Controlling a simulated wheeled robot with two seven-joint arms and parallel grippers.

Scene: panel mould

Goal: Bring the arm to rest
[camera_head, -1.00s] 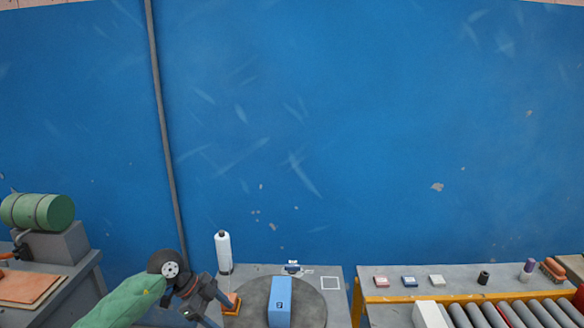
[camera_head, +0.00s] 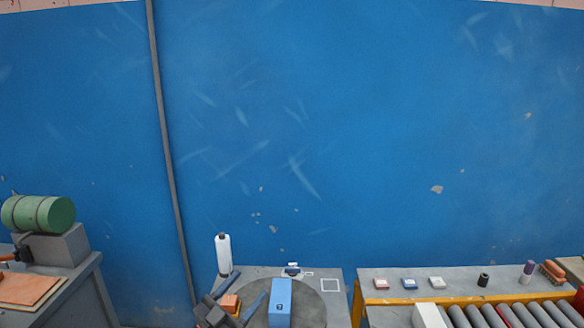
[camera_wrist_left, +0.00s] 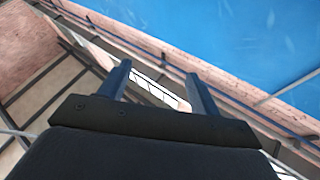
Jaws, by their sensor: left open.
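My left gripper (camera_head: 246,289) is low in the head view, at the left edge of the grey bench. Its two dark fingers are spread apart. In the left wrist view the same gripper (camera_wrist_left: 159,73) is open with nothing between its fingers. An orange block (camera_head: 230,302) shows between the fingers in the head view, partly hidden by the gripper. A blue box (camera_head: 280,302) stands on the round grey turntable (camera_head: 312,308), right of the gripper. My right gripper is not in view.
A white bottle (camera_head: 223,255) stands at the bench's back left, close behind the gripper. A roller conveyor (camera_head: 510,315) and several small items on a shelf (camera_head: 455,288) are at the right. A green cylinder (camera_head: 38,214) tops the left workbench (camera_head: 85,285).

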